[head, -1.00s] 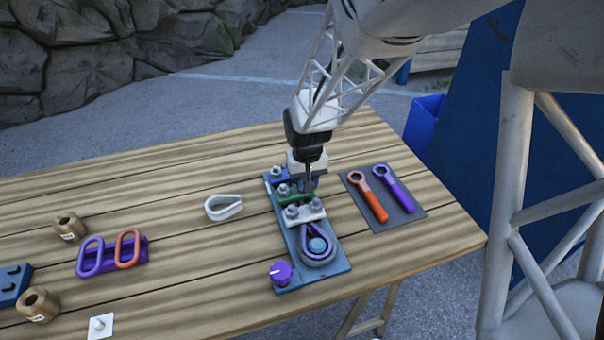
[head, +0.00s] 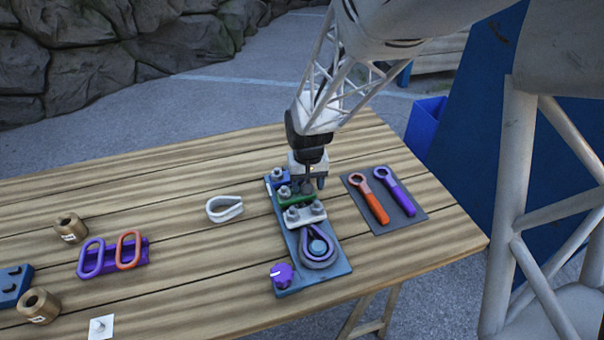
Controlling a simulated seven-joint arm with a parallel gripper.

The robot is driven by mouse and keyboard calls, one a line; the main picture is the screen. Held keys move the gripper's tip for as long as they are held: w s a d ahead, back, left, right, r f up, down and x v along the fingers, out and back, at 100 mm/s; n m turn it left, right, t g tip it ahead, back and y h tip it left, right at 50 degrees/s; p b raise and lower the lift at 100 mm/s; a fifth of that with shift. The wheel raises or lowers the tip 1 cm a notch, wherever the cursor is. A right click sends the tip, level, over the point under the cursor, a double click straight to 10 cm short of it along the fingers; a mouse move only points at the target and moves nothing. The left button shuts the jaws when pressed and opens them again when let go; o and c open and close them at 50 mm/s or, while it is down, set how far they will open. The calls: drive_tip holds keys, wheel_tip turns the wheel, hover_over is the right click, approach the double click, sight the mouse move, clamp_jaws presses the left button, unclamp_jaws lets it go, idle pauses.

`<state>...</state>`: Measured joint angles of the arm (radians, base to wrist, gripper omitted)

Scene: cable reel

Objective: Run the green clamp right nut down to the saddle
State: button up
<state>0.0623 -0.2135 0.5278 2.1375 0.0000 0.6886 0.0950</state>
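The green clamp (head: 293,201) lies across the blue-grey base plate, between a blue clamp (head: 276,179) and a white clamp (head: 296,217). Its left nut (head: 284,191) shows clear of my gripper. Its right nut (head: 307,188) is grey and sits just under my gripper (head: 309,181), which points straight down. The fingers look spread, one on each side of the right nut, with a gap on the right side. The left finger is partly lost against the clamps behind. The saddle under the green clamp and the nut's height above it are too small to tell.
A dark mat (head: 409,212) with an orange wrench (head: 372,200) and a purple wrench (head: 394,190) lies just right of the plate. A purple knob (head: 281,274) stands at the plate's front corner. A white thimble (head: 224,208) lies to the left, with clear table around it.

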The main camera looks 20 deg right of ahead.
drive_tip(key=shift+r, duration=3.9)
drive_tip(key=shift+s+r, duration=0.3)
drive_tip(key=shift+r, duration=0.1)
drive_tip(key=s+a+r+t, duration=0.1)
drive_tip(key=s+r, duration=0.5)
drive_tip(key=s, duration=0.4)
drive_tip(key=s+a+r+n+t, duration=0.1)
drive_tip(key=s+r, duration=0.5)
drive_tip(key=s, duration=0.5)
drive_tip(key=shift+a+n+t, duration=0.3)
drive_tip(key=shift+a, duration=0.1)
